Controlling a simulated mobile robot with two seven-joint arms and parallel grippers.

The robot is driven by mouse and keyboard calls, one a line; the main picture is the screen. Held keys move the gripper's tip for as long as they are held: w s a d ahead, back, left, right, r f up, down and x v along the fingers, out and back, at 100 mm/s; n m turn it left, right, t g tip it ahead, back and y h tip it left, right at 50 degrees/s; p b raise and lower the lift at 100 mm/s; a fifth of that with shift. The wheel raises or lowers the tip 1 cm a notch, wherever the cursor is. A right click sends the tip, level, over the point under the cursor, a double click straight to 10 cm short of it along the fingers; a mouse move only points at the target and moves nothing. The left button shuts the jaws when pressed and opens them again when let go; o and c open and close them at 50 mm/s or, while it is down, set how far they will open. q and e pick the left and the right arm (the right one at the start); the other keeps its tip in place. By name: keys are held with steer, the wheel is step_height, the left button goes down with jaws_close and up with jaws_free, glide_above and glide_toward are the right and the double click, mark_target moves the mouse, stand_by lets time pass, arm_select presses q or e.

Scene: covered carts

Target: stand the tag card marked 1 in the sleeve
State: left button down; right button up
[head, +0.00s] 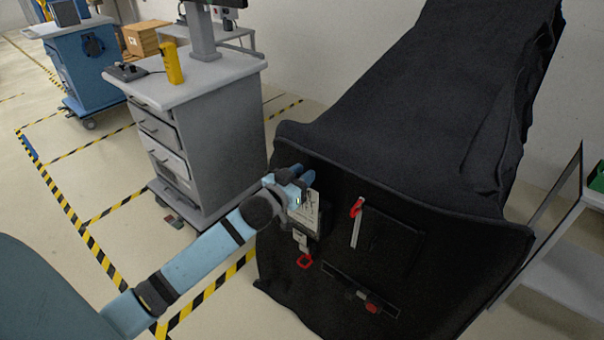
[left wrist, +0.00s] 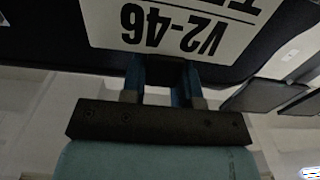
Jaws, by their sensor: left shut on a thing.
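My left gripper (head: 297,180) is at the upper left of the front face of the black cover. It is shut on the upper edge of a tag card (head: 309,212) with a white face. In the left wrist view, the fingers (left wrist: 165,90) meet the dark edge of the card, whose white face (left wrist: 160,32) reads "V2-46" upside down. No 1 can be made out. The card's lower part is close to a dark pocket on the cover; whether it is inside is unclear. A flat dark pocket (head: 395,243) lies further right. My right gripper is not in view.
A white tag (head: 301,241) with a red ring (head: 305,262) hangs just below the card. A red clip with a white strap (head: 355,229) hangs to its right. A grey drawer cart (head: 222,130) stands left of the black cover (head: 410,110). A white shelf (head: 570,280) is at right.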

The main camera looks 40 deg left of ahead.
arm_select(q)
steer(key=c, duration=0.8)
jaws_free()
steer(key=s, duration=0.9)
steer(key=s+a, duration=0.1)
steer(key=s, duration=0.3)
steer(key=shift+s, duration=0.4)
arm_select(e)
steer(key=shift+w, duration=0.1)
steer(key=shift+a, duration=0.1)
